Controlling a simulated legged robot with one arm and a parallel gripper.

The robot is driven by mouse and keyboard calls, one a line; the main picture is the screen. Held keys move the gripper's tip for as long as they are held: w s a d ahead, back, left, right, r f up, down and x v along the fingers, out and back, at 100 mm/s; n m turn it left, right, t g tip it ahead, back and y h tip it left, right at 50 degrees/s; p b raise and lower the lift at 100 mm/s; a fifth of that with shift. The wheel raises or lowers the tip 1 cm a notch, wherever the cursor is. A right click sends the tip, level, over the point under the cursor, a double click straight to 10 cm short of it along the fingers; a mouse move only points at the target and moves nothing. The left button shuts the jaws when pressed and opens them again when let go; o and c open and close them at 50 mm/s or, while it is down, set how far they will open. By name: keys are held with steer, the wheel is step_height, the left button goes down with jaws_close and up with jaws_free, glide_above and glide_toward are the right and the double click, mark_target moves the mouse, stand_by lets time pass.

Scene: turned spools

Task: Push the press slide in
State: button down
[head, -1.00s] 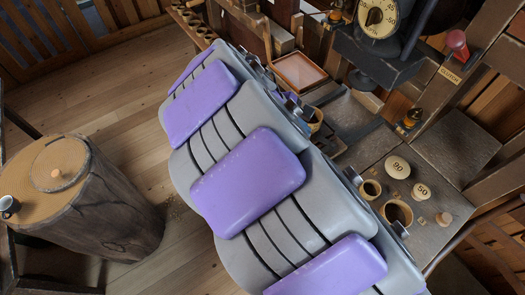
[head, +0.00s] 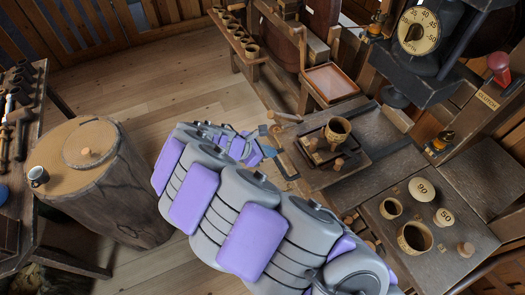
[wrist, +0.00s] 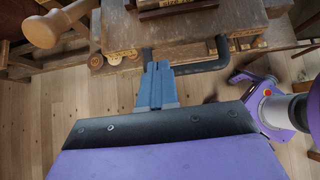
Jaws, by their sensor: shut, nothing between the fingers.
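The press slide (head: 320,180) looks like a flat wooden board with a dark handle (head: 284,165) on its left end. It carries a dark tray with a wooden cup (head: 338,129) and pegs. In the wrist view the wooden slab's edge (wrist: 195,32) lies at the top, with the dark U-shaped handle (wrist: 203,66) projecting from it. My gripper (wrist: 157,66) is shut and empty, its blue fingers pointing at the handle and overlapping its bar. I cannot tell whether they touch it. In the head view my gripper (head: 272,142) is at the slide's handle end, partly hidden by my arm.
A dial scale (head: 419,31) and a red-knobbed lever (head: 498,65) stand at the upper right. A bench (head: 445,185) with cups and numbered discs is at the right.

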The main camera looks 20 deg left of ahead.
mark_target(287, 153)
steer(key=b+x, duration=0.1)
steer(key=x, duration=0.4)
stand_by(0.3)
steer(key=shift+w+d+r+p, duration=0.15)
steer(key=shift+w+d+p, duration=0.2)
steer(key=shift+d+p, duration=0.1)
steer(key=w+d+p, duration=0.1)
steer(key=w+d, duration=0.3)
steer(key=w, duration=0.1)
steer(key=w+d+p, duration=0.1)
steer(key=w+d, duration=0.4)
steer(key=w+d+p, duration=0.2)
steer(key=w+d, duration=0.2)
steer(key=w, duration=0.2)
steer(key=shift+d, duration=0.3)
steer(key=shift+w+d, duration=0.1)
steer(key=shift+w, duration=0.05)
steer(key=shift+r+p, duration=0.15)
steer(key=shift+p, duration=0.2)
